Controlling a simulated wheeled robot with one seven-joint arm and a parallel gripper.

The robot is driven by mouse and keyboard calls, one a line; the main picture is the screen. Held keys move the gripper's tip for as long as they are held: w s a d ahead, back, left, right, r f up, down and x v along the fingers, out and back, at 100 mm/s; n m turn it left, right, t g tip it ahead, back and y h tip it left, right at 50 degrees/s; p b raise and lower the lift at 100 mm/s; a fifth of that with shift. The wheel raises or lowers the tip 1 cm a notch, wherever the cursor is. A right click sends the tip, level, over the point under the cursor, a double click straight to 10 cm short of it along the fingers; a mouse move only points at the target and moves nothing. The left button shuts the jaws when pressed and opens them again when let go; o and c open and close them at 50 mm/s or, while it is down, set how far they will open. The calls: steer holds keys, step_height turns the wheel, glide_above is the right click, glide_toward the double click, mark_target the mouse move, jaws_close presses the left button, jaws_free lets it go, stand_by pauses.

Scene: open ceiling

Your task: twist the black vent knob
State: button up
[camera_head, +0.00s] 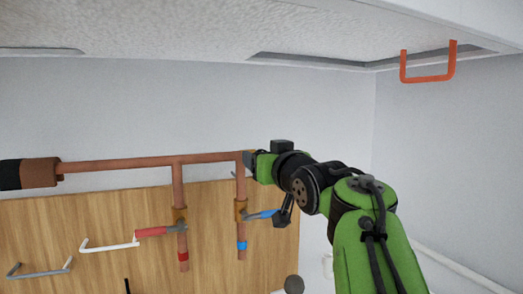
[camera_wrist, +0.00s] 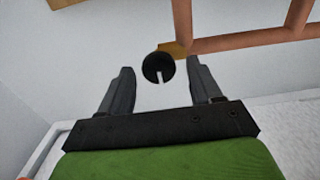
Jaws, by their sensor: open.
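The black vent knob (camera_wrist: 154,67) is a round dark disc with a light slot, on a brass fitting (camera_wrist: 173,49) at the end of a copper pipe in the wrist view. My gripper (camera_wrist: 160,65) is open, with one finger on each side of the knob and visible gaps to both. The knob lies near the level of the fingertips; I cannot tell how deep it sits between them. In the head view my gripper (camera_head: 250,164) is at the right end of the upper copper pipe and hides the knob.
The copper pipe (camera_head: 120,163) runs left to a black-and-brown end. Below are a red-handled valve (camera_head: 152,231) and a blue-handled valve (camera_head: 262,214), close under my arm. White (camera_head: 110,245) and grey handles are on the wooden panel (camera_head: 60,220). An orange handle (camera_head: 428,78) hangs from the ceiling.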

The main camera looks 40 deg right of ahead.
steer(key=shift+w+d, duration=0.1)
steer(key=shift+w, duration=0.25)
steer(key=shift+s, duration=0.1)
steer(key=shift+c, duration=0.3)
steer(key=c, duration=1)
steer(key=shift+o, duration=0.2)
